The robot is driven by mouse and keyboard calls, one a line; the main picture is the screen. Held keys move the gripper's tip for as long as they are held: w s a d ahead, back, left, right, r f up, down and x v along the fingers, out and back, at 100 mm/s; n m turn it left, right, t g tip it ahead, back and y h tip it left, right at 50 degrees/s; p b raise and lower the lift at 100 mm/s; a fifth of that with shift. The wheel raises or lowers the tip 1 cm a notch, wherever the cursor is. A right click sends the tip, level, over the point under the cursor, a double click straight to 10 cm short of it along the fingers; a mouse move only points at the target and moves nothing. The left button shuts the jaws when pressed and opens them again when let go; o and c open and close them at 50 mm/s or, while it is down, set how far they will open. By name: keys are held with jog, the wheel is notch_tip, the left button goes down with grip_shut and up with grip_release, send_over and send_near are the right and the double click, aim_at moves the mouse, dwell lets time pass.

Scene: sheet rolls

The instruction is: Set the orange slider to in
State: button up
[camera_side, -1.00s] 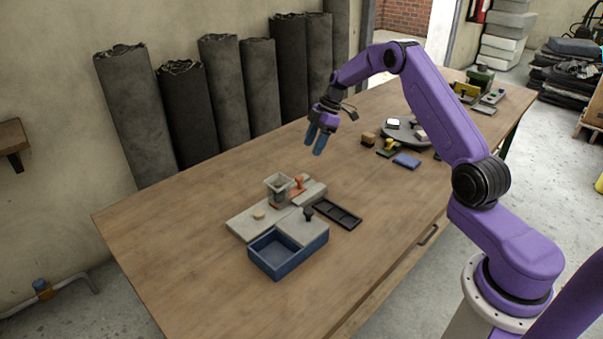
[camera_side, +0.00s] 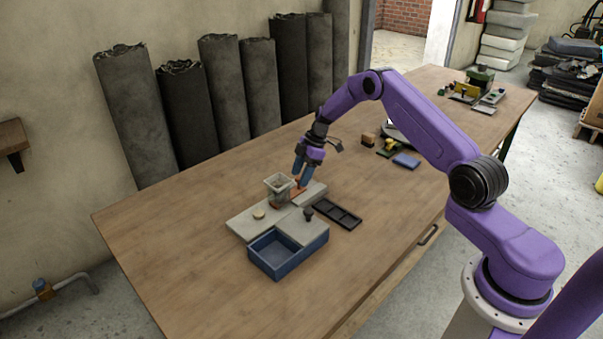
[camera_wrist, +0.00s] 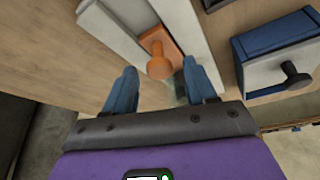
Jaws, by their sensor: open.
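The orange slider (camera_wrist: 159,62) has a round knob on a flat orange plate and sits in a channel of a pale grey block; the wrist view shows it clearly. In the side view the orange slider (camera_side: 297,190) is partly hidden by my gripper and stands beside a grey hopper. My gripper (camera_side: 301,177) is just above the slider. In the wrist view my gripper (camera_wrist: 159,88) is open, with one blue finger to each side of the knob's line and nothing visibly held. Whether the fingers touch the knob cannot be told.
The grey hopper (camera_side: 278,186) stands close left of my gripper. A blue drawer box (camera_side: 272,262) and a dark knob (camera_side: 308,212) are at the front. A black tray (camera_side: 338,214) lies to the right. The table's left end is clear.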

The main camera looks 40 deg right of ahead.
grip_shut()
jog(key=shift+a, duration=1.4)
grip_release()
jog(key=shift+d+r, duration=0.1)
jog(key=shift+d+r, duration=0.1)
jog(key=shift+r, duration=0.15)
jog(key=v, duration=1.6)
jog(key=shift+s+d+r, duration=0.15)
jog(key=shift+r, duration=0.15)
